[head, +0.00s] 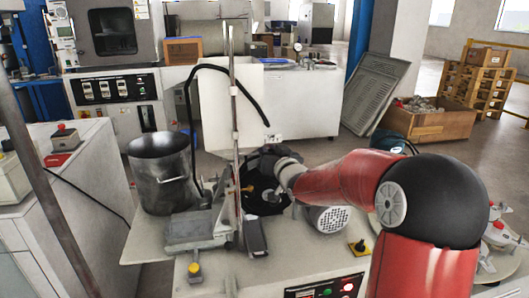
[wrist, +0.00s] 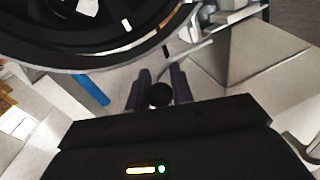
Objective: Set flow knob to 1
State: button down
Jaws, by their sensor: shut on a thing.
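The fingers are shut on this knob, which I take to be the flow knob. Its pointer and scale marks cannot be made out, so its setting does not show. In the head view my red and black arm reaches over the machine bench (head: 300,262), and its dark wrist end is beside the upright metal post (head: 234,140). The fingertips and the held knob cannot be clearly made out there.
A large steel pot (head: 162,172) stands left of the post. A black hose (head: 245,85) arches over the bench. A large dark ring (wrist: 90,45) is close by in the wrist view.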

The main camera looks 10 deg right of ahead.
jog(key=c, duration=1.2)
grip_release()
jog(key=shift+s, duration=0.1)
jog(key=s+d, duration=0.1)
jog(key=s, duration=0.6)
jog(key=shift+s+d, duration=0.25)
jog(key=s+f+g+h, duration=0.1)
jog(key=s+g, duration=0.3)
jog(key=s, duration=0.7)
jog(key=s+a+f+g+h, duration=0.1)
jog(key=s+f+g, duration=0.3)
jog(key=s, duration=0.7)
jog(key=s+a+f+g+h, duration=0.1)
jog(key=s+g, duration=0.3)
jog(key=s, duration=0.7)
jog(key=shift+a+f, duration=0.2)
jog(key=shift+f, duration=0.5)
